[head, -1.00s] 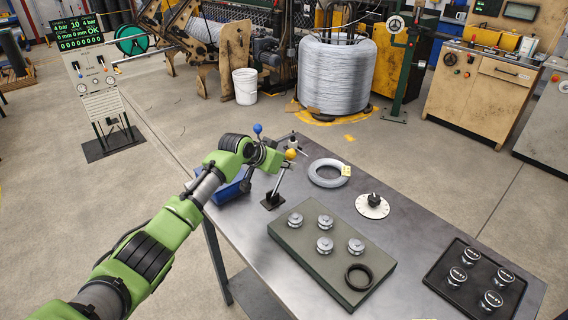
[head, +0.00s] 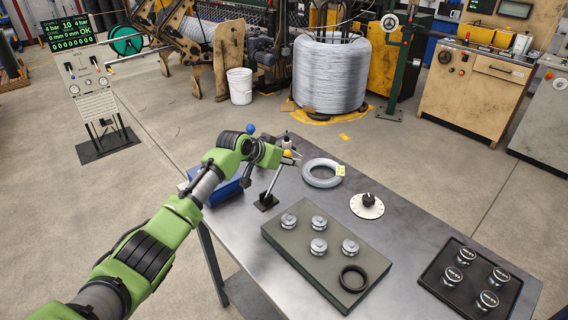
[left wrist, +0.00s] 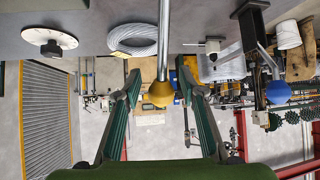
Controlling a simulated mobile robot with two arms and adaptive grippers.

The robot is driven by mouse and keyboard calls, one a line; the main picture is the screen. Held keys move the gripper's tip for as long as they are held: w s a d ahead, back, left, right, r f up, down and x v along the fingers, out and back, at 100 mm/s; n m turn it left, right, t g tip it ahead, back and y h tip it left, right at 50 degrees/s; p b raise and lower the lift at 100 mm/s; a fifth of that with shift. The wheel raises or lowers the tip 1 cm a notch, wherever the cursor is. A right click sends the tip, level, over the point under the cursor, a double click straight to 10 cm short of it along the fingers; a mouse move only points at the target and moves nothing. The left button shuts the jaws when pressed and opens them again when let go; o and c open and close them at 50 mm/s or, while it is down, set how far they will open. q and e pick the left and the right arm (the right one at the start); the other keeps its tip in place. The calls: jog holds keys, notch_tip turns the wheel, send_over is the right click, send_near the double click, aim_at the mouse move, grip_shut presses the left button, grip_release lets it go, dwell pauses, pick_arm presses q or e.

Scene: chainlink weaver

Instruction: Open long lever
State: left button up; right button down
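A lever with a long metal rod and a yellow knob (head: 288,153) stands on a small black base (head: 266,202) near the table's back left edge. Its rod leans to the right. My left gripper (head: 290,160) is at the top of this lever, and its fingers are hard to make out in the head view. In the left wrist view the gripper (left wrist: 161,88) is open, with the yellow knob (left wrist: 160,94) between its two fingers and gaps on both sides. A second lever has a blue knob (head: 250,129), also seen in the left wrist view (left wrist: 278,92). My right gripper is not in view.
On the table (head: 410,240) are a wire coil (head: 322,173), a dial (head: 367,205), a green block (head: 300,255) with several metal rollers and a black ring, and a black tray (head: 430,278) with several round pieces. A blue bin (head: 222,192) sits beside my arm.

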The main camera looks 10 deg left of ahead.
pick_arm(q)
jog(key=shift+f, duration=0.2)
jog(key=shift+s+a, duration=0.2)
jog(key=shift+s+a+r, duration=0.2)
jog(key=shift+s+a, duration=0.05)
jog(key=shift+s, duration=0.1)
jog(key=v, duration=1)
jog(key=shift+s+r, duration=0.2)
jog(key=shift+r, duration=0.25)
jog(key=shift+d, duration=0.1)
